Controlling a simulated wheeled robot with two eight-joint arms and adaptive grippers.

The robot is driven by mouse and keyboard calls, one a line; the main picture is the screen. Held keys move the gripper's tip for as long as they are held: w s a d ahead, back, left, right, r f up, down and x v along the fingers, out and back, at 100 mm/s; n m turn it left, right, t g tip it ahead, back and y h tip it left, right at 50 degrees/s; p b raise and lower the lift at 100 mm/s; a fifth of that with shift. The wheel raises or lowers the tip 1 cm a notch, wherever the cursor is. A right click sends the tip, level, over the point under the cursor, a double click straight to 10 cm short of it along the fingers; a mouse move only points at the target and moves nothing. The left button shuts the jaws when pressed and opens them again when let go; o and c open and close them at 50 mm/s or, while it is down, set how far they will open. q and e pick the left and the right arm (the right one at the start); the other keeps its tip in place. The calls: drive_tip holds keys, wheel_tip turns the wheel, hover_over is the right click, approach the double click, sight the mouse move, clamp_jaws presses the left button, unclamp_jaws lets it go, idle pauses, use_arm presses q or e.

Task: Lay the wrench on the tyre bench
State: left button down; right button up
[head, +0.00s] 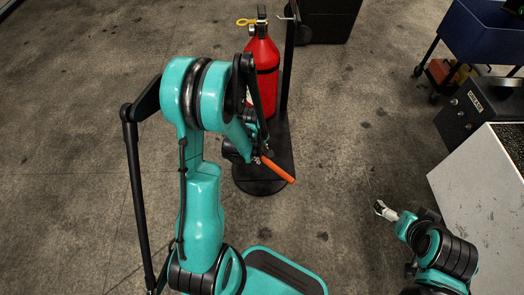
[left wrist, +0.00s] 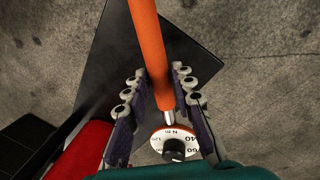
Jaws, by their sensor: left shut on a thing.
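The wrench (head: 277,170) has an orange handle and hangs in the air, tilted down to the right. In the left wrist view its handle (left wrist: 150,50) runs up from between the fingers to the top edge, with a round white dial (left wrist: 174,144) at its near end. My left gripper (head: 257,157) is shut on the wrench; its fingers (left wrist: 160,100) flank it in the left wrist view. My right gripper (head: 384,210) is low at the right, beside a pale cabinet, too small to read its jaws. I cannot make out a tyre bench for certain.
The pale cabinet (head: 480,185), a dark box (head: 468,118) and a blue cart (head: 482,35) line the right. The floor between is open.

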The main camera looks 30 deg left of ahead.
use_arm(q)
drive_tip(key=w+a+f+b, duration=0.1)
drive_tip(key=w+f, duration=0.1)
drive_tip(key=w+a+f+b, duration=0.1)
drive_tip(key=w, duration=0.2)
drive_tip(key=w+a+f+b, duration=0.1)
drive_tip(key=w+f, duration=0.1)
drive_tip(key=w, duration=0.1)
drive_tip(key=shift+w+a+f, duration=0.15)
drive_tip(key=shift+w+f, duration=0.1)
drive_tip(key=shift+f, duration=0.05)
wheel_tip(320, 180, down, 4)
drive_tip(key=shift+b, duration=1.05)
drive_tip(key=shift+r, duration=0.1)
drive_tip(key=shift+f, duration=0.45)
drive_tip(key=c, duration=1.3)
unclamp_jaws()
